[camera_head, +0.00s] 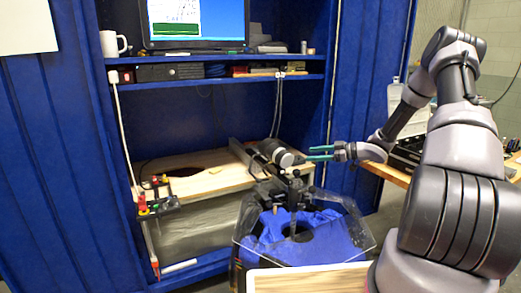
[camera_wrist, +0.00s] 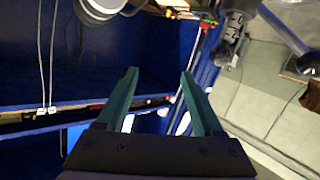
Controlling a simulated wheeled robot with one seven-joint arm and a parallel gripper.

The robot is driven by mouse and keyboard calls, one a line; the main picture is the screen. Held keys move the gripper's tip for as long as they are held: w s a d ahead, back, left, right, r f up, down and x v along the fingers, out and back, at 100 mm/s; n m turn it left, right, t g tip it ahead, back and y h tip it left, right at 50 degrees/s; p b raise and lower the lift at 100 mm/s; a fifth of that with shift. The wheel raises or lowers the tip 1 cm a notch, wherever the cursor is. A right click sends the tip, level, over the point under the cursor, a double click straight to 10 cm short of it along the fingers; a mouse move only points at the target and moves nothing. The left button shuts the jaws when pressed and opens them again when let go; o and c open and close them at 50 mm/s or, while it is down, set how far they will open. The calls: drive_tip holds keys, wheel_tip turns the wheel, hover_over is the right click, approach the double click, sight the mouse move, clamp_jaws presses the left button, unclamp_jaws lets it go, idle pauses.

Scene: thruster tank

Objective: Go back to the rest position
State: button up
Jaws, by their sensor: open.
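My gripper (camera_head: 322,153) shows in the head view with its green fingers pointing left, just right of the grey-and-black cylindrical thruster (camera_head: 277,152). In the wrist view my gripper (camera_wrist: 160,95) has its two green fingers spread apart with nothing between them. The thruster sits at the front edge of the wooden tank top, above the clear tank with blue cloth (camera_head: 305,240). A gap shows between the fingertips and the thruster, but how they stand in depth is hard to tell.
A blue shelf cabinet (camera_head: 215,82) stands behind, with a monitor (camera_head: 195,22) and a white mug (camera_head: 113,43). The wooden top (camera_head: 205,178) has a dark hole. A workbench (camera_head: 390,172) stands at right behind my arm. A light board edge (camera_head: 310,278) lies in front.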

drive_tip(key=w+d+r+m+t+h, duration=0.2)
drive_tip(key=r+h, duration=0.2)
drive_tip(key=r, duration=0.3)
drive_tip(key=w+d+r+m+t+h, duration=0.1)
drive_tip(key=w+r+m+h, duration=0.1)
drive_tip(key=r+m+h, duration=0.3)
drive_tip(key=s+d+r+m+t+h, duration=0.1)
drive_tip(key=s+d+r+m+h, duration=0.1)
drive_tip(key=s+r, duration=0.35)
drive_tip(key=s+d+r+m+h, duration=0.1)
drive_tip(key=s+d+r+h, duration=0.15)
drive_tip(key=r, duration=0.55)
drive_tip(key=s+a+r+m+g+h, duration=0.1)
drive_tip(key=s+r+m, duration=0.2)
drive_tip(key=s, duration=0.5)
drive_tip(key=s+a+r+m+g+h, duration=0.1)
drive_tip(key=s+r+m, duration=0.2)
drive_tip(key=s, duration=0.5)
drive_tip(key=s+a+m+g+y, duration=0.1)
drive_tip(key=s+a, duration=0.3)
drive_tip(key=s, duration=0.4)
drive_tip(key=s+a+f+m+g+y, duration=0.1)
drive_tip(key=s+a+m+y, duration=0.1)
drive_tip(key=s, duration=0.6)
drive_tip(key=shift+s+a+y, duration=0.35)
drive_tip(key=shift+a+y, duration=0.2)
drive_tip(key=shift+a, duration=0.55)
drive_tip(key=shift+f, duration=0.1)
